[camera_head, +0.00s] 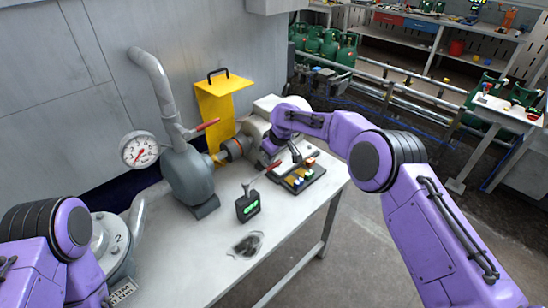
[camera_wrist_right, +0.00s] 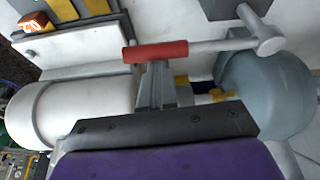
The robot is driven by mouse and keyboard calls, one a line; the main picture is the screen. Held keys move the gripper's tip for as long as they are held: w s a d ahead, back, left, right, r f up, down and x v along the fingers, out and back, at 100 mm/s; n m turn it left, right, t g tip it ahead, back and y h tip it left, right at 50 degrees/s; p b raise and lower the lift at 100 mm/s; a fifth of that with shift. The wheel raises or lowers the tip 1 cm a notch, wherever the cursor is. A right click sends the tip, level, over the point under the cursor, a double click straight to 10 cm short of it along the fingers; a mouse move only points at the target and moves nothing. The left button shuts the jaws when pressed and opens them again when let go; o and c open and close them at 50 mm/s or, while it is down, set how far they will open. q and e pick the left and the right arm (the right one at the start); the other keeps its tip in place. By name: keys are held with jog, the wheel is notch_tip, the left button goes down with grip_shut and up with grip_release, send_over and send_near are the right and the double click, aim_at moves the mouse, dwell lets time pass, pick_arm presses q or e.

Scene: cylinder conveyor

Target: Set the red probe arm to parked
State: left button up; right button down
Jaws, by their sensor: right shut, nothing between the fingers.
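The red probe arm (camera_head: 272,166) is a grey rod with a red grip on a short post at the black meter (camera_head: 248,207), which has a green display. In the head view the red grip points up and right, away from the meter. In the right wrist view the red grip (camera_wrist_right: 155,52) lies across the picture just past my fingertips, its rod running right to a T-shaped head. My right gripper (camera_head: 297,156) is shut and empty, close beside the grip. I cannot tell whether it touches. My left gripper is out of view.
A grey pump (camera_head: 190,175) with a second red lever (camera_head: 205,125) and a gauge (camera_head: 139,149) stands left. A yellow panel (camera_head: 222,100), white machine (camera_head: 262,112) and tray (camera_head: 300,178) of small coloured parts stand close by. The table's front is mostly clear.

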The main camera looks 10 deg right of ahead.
jog(key=shift+s+d+f, duration=0.1)
jog(key=shift+s+f, duration=0.05)
jog(key=p+v, duration=0.3)
jog(key=p, duration=0.1)
jog(key=shift+w+r, duration=0.25)
jog(key=shift+r, duration=0.3)
jog(key=a+p+v, duration=0.1)
jog(key=p+v, duration=0.1)
jog(key=v, duration=0.3)
jog(key=shift+s+d+r, duration=0.4)
jog(key=shift+d+r, duration=0.05)
jog(key=shift+s+r, duration=0.15)
